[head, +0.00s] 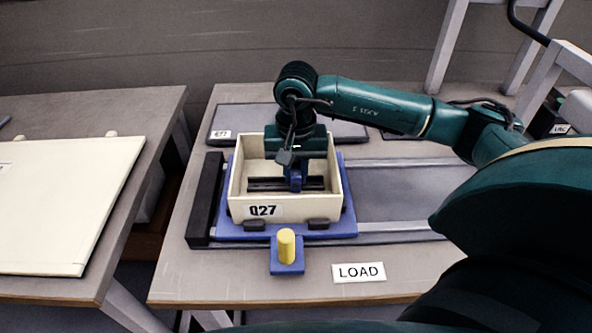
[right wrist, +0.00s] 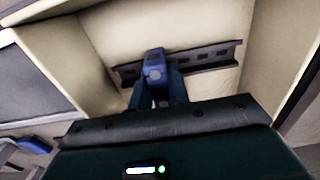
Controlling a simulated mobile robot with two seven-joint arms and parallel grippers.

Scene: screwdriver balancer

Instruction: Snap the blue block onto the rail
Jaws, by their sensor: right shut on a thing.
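A cream open box (head: 262,207) labelled Q27 holds a dark slotted rail (head: 262,184) on its floor. My right gripper (head: 295,178) reaches down into the box and is shut on the blue block (head: 295,186), near the middle of the rail. In the right wrist view the blue block (right wrist: 154,66) sits between the fingers and overlaps the rail (right wrist: 205,58). I cannot tell whether the block is seated on the rail or just above it. My left gripper is not in view.
The box stands on a blue carrier (head: 350,222) between metal tracks, beside a black end bar (head: 205,195). A yellow peg (head: 286,245) on a blue tab stands in front. A LOAD sign (head: 358,272) lies on the table. A cream board (head: 60,205) covers the left table.

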